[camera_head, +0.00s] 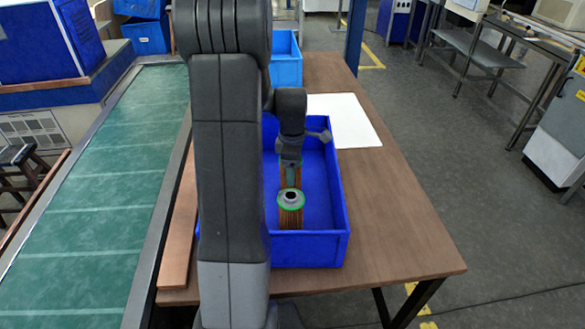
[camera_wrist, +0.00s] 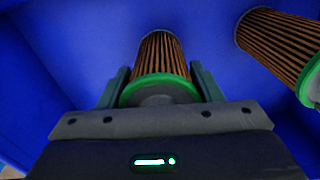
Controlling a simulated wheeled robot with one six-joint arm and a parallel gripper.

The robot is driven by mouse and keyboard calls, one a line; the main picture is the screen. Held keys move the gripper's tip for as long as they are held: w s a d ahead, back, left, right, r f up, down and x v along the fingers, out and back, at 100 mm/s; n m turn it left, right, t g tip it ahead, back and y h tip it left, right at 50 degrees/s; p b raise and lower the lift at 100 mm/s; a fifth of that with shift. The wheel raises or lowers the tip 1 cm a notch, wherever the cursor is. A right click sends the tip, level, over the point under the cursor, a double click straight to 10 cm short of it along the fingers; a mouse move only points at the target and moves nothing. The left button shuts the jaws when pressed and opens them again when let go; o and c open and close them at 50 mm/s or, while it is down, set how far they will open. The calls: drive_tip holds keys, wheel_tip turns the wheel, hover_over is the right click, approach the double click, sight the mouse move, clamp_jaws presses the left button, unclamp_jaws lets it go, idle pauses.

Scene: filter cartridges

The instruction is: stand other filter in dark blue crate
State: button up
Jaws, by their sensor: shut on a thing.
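The dark blue crate (camera_head: 340,215) stands on the wooden table. My gripper (camera_head: 290,174) points down inside it. In the wrist view my gripper (camera_wrist: 162,85) is shut on a brown pleated filter (camera_wrist: 160,55), gripped at its green-rimmed end. The held filter is upright; its far end is close to the crate floor, but I cannot tell whether it touches. The other filter (camera_head: 291,215), with a green rim and a grey cap, stands upright in the crate, nearer the head camera. It also shows at the right of the wrist view (camera_wrist: 283,45), apart from the held one.
A lighter blue crate (camera_head: 286,70) stands behind the dark blue one. A white sheet (camera_head: 345,120) lies at the table's back right. A green conveyor (camera_head: 100,190) runs along the left. The table (camera_head: 400,225) is bare on the right. Free floor space remains inside the crate's right side.

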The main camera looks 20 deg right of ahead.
drive_tip(key=o, duration=1)
wheel_tip(320, 180, up, 12)
drive_tip(key=shift+r, duration=0.15)
